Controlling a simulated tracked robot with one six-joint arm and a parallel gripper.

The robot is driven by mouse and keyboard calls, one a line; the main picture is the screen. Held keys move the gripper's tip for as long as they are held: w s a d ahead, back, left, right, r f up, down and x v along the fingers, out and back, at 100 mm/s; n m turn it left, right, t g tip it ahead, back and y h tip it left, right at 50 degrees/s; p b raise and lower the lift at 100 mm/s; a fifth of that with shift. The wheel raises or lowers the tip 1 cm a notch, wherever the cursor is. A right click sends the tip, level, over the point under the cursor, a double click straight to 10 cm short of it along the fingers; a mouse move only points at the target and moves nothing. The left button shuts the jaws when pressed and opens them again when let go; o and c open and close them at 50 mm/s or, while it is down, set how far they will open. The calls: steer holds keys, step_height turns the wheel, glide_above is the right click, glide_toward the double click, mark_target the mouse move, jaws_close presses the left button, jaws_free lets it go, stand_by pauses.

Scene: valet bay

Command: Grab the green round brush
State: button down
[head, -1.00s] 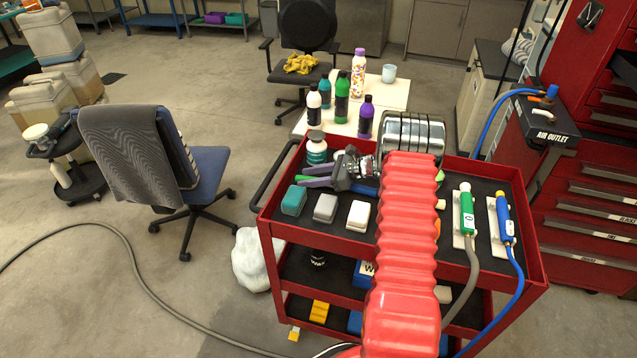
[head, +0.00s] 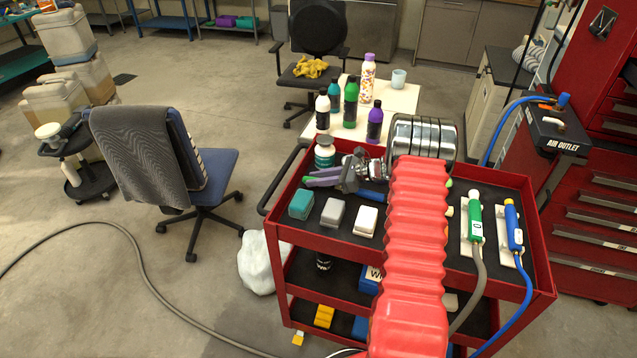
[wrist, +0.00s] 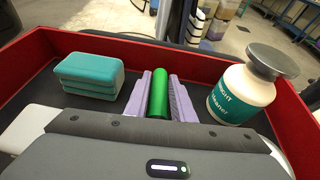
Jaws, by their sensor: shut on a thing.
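The green round brush (wrist: 158,95) shows in the wrist view as a smooth green cylinder standing between my two pale purple fingers. My gripper (wrist: 155,98) is shut on it, with a finger on each side. In the head view, my gripper (head: 320,179) is low over the left part of the cart's top tray, and only a small bit of green (head: 308,180) shows at the fingertips. The lower part of the brush and any bristles are hidden, so I cannot tell whether it touches the tray.
A white cleaner bottle (wrist: 243,92) with a grey cap stands right of my fingers, and a teal block (wrist: 90,65) lies left. The red cart (head: 262,228) has a raised rim. Grey (head: 333,213) and white (head: 365,221) blocks sit nearby. Bottles stand on a table behind.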

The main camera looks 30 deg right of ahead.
step_height(320, 180, up, 9)
steer(key=shift+f, duration=0.1)
stand_by(0.3)
stand_by(0.4)
